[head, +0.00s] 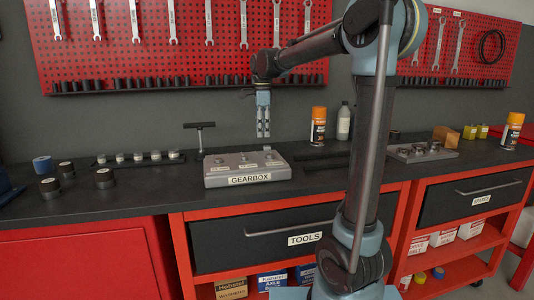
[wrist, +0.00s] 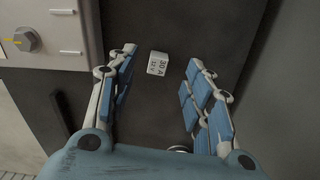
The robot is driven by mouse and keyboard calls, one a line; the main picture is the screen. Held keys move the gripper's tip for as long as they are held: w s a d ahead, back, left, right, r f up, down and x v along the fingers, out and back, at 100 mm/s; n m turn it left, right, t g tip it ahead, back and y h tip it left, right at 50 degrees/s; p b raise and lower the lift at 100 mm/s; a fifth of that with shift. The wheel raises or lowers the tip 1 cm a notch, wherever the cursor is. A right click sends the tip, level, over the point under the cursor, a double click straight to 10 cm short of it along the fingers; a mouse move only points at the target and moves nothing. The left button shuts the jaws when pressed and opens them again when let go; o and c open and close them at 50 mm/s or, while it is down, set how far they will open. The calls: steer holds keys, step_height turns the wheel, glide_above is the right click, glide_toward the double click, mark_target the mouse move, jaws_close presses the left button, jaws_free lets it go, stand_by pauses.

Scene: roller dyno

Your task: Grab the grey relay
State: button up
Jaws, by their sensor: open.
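The grey relay (wrist: 158,63) is a small pale block marked "30 A 12V" in the wrist view. It sits on the dark bench top, in line with the gap between my fingertips and beyond them. My gripper (head: 263,134) points down above the back of the bench, behind the gearbox tray. In the wrist view my gripper (wrist: 160,54) is open, with a finger to each side of the relay and nothing between them.
The grey gearbox tray (head: 220,181) stands in front of my gripper. A T-handle tool (head: 200,138) stands left of it; an orange spray can (head: 318,127) and a pale bottle (head: 343,121) stand to the right. The red pegboard (head: 120,60) hangs behind.

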steer(key=shift+w+d+f, duration=0.1)
steer(key=shift+f, duration=1.85)
steer(key=shift+d+f, duration=0.1)
steer(key=shift+f, duration=1.85)
steer(key=c, duration=1)
